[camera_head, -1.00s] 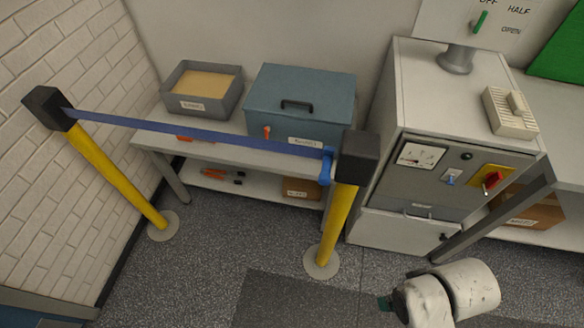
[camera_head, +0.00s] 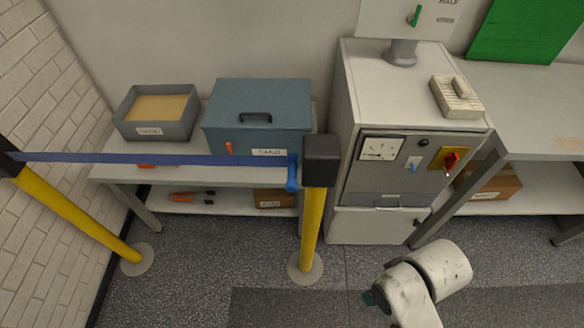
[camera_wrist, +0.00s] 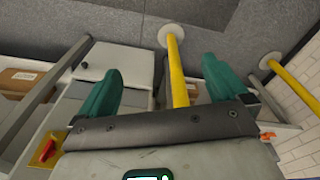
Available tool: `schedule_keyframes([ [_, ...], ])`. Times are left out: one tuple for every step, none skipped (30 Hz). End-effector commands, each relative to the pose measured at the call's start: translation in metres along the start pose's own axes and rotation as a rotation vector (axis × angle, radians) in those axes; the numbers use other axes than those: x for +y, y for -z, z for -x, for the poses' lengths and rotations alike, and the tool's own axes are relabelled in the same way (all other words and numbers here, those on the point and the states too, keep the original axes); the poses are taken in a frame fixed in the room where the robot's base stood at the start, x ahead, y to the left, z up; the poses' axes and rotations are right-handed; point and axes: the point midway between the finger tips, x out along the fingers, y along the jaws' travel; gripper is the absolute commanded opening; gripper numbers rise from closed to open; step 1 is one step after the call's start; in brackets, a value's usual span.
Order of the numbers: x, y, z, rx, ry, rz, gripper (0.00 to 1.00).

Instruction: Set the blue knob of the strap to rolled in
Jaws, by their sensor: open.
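The blue strap (camera_head: 150,158) is stretched between two yellow posts with black heads. Its blue knob (camera_head: 292,175) is at the strap's right end, against the black head (camera_head: 321,160) of the right post (camera_head: 312,225). The left post (camera_head: 75,213) stands by the brick wall, its head cut by the picture edge. In the wrist view my gripper (camera_wrist: 160,88) is open and empty, its two green fingers wide apart. The right post (camera_wrist: 177,68) shows between them, farther off. I do not see the knob in the wrist view.
A grey cabinet (camera_head: 375,222) with a meter, a blue switch and a red knob (camera_head: 451,162) stands right of the right post. A bench behind the strap holds a blue-grey lidded box (camera_head: 258,100) and an open grey bin (camera_head: 145,133). The floor before the posts is clear.

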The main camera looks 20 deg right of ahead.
Motion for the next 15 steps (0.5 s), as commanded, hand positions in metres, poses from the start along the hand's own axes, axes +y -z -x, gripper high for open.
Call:
schedule_keyframes([
  [0.0000,0.0000,0.0000,0.000,0.000,0.000,1.00],
  [0.0000,0.0000,0.0000,0.000,0.000,0.000,1.00],
  [0.0000,0.0000,0.0000,0.000,0.000,0.000,1.00],
  [0.0000,0.0000,0.0000,0.000,0.000,0.000,1.00],
  [0.0000,0.0000,0.0000,0.000,0.000,0.000,1.00],
  [0.0000,0.0000,0.0000,0.000,0.000,0.000,1.00],
  [0.0000,0.0000,0.0000,0.000,0.000,0.000,1.00],
  [0.0000,0.0000,0.0000,0.000,0.000,0.000,1.00],
  [0.0000,0.0000,0.0000,0.000,0.000,0.000,1.00],
  [0.0000,0.0000,0.0000,0.000,0.000,0.000,1.00],
  [0.0000,0.0000,0.0000,0.000,0.000,0.000,1.00],
  [0.0000,0.0000,0.0000,0.000,0.000,0.000,0.98],
  [0.0001,0.0002,-0.0003,0.001,-0.001,0.000,0.95],
  [0.0003,0.0009,-0.0013,0.003,-0.005,0.002,0.92],
  [0.0010,0.0030,-0.0036,0.008,-0.016,0.006,0.89],
])
